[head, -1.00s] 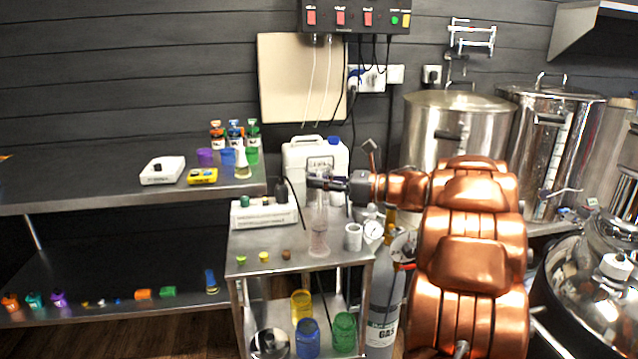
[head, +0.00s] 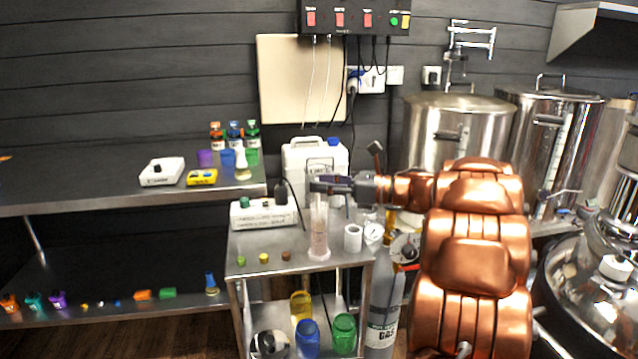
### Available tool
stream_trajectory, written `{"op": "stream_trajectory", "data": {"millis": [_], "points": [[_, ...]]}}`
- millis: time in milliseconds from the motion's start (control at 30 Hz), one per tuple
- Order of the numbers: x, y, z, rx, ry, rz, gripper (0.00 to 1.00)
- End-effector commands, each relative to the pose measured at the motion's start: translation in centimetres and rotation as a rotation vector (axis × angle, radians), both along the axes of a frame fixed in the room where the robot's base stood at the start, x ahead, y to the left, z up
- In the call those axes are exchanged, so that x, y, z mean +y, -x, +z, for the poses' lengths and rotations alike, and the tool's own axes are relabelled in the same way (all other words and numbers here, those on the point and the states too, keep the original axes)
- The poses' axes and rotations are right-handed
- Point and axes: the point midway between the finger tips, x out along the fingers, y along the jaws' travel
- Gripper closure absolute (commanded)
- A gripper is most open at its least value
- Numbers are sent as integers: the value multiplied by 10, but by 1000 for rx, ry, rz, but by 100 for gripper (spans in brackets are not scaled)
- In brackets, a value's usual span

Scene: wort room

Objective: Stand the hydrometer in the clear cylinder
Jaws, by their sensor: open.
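The clear cylinder (head: 319,243) stands upright on the top of the small steel cart, on a pale round foot. A faint reddish, slim shape shows inside its clear wall; it may be the hydrometer, but it is too small and see-through to be sure. My gripper (head: 318,184) reaches in level from the right, just above the cylinder's mouth. It is open, and I see nothing held in it. The gripper hides part of the cylinder's top.
A white cup (head: 353,237) and a gauge stand just right of the cylinder. A white box (head: 264,214) and a white jug (head: 303,160) are behind and left. Small coloured caps lie at the cart's front left. A grey gas bottle (head: 382,310) stands beside the cart.

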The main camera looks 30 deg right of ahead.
Motion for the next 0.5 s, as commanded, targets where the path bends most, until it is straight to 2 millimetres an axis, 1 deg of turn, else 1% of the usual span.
{"op": "stream_trajectory", "data": {"millis": [33, 300, 500], "points": [[-6, 6, 0, 0, 0, -4, 60], [-36, 40, 0, -1, 2, -5, 60], [-55, 65, 0, 0, 3, -3, 60]]}}
